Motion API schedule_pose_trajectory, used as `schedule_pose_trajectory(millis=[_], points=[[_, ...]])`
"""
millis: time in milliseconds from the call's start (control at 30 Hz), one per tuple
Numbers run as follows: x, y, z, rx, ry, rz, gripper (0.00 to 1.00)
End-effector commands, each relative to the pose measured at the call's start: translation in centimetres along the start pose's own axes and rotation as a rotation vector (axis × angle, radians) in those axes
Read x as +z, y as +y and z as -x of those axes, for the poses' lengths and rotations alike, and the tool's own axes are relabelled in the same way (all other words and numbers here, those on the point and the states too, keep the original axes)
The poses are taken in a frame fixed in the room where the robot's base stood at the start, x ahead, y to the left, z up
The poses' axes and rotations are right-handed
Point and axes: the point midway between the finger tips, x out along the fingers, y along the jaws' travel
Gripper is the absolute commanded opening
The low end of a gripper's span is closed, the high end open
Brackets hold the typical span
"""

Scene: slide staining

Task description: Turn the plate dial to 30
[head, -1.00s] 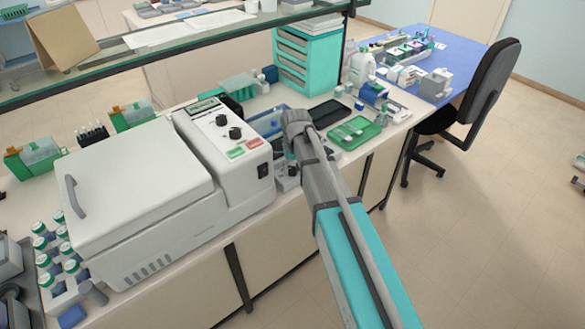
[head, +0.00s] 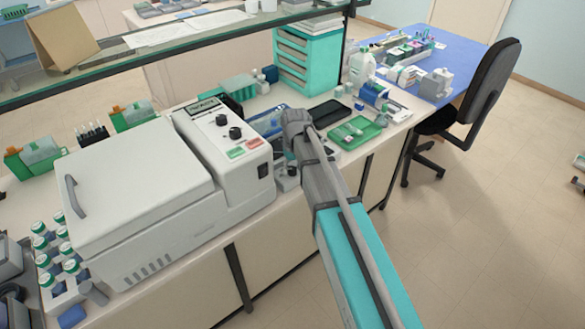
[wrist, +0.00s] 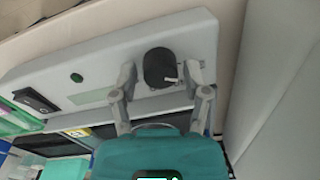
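A black round knob (wrist: 160,67) with a white pointer mark stands on a pale grey panel (wrist: 105,70) in the wrist view. I take it for the plate dial; its scale is too small to read. My gripper (wrist: 161,76) is open, one finger on each side of the knob, with a gap visible on both sides. In the head view my arm hides my fingers and the knob. Part of a small grey device (head: 287,182) shows beside my arm, at the bench's front edge.
A green button (wrist: 77,77) and a black switch (wrist: 36,100) sit left of the knob. A large white machine (head: 140,200) with two black knobs stands to the left. A green tray (head: 357,132) and a dark flat slab (head: 329,111) lie behind my arm's end.

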Motion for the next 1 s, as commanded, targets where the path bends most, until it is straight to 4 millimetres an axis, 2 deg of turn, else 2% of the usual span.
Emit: schedule_pose_trajectory(millis=[567,1000], points=[[-0.01,0.00,0.01,0.000,0.001,-0.015,0.78],[0.03,0.01,0.01,0.000,0.010,-0.206,0.78]])
